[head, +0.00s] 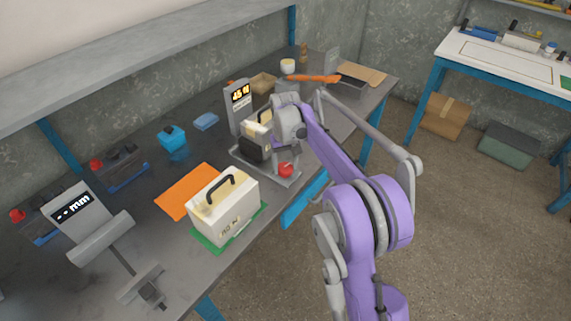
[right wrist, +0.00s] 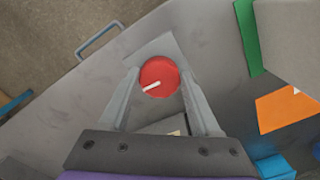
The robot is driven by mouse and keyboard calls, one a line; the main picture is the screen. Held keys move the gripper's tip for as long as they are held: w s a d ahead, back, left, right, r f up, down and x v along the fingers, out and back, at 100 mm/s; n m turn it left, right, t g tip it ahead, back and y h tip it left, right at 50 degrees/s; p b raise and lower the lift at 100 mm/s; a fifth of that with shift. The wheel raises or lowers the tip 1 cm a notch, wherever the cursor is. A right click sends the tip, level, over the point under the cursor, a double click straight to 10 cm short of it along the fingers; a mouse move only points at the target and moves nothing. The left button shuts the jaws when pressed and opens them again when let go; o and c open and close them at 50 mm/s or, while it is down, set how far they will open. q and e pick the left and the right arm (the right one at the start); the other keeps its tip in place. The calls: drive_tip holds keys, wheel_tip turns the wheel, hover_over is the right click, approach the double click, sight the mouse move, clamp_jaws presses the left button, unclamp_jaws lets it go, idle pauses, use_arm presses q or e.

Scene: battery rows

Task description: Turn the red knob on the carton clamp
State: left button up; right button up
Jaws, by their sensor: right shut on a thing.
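The red knob (head: 286,170) is at the front end of the grey carton clamp (head: 272,172). The clamp has an upright post with a lit orange display (head: 240,95) too small to read surely. A cream and black block (head: 254,142) stands in the clamp, partly hidden by my right arm. My right gripper (head: 287,159) reaches down over the knob and is shut on it. In the right wrist view the knob (right wrist: 159,77) sits between the two finger ends, its white mark pointing to the lower left. My left gripper is out of view.
A cream case with a black handle (head: 223,210) stands on a green mat (head: 210,245), beside an orange sheet (head: 178,198). A gauge showing "-- mm" (head: 75,212) stands at the left. A blue box (head: 172,137) and black batteries with red caps (head: 120,168) sit behind.

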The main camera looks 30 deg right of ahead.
sight(285, 168)
drive_tip(key=shift+m, duration=2.2)
drive_tip(key=o, duration=1.4)
wheel_tip(285, 168, up, 11)
drive_tip(key=shift+f+p, duration=0.1)
drive_tip(key=shift+p, duration=0.6)
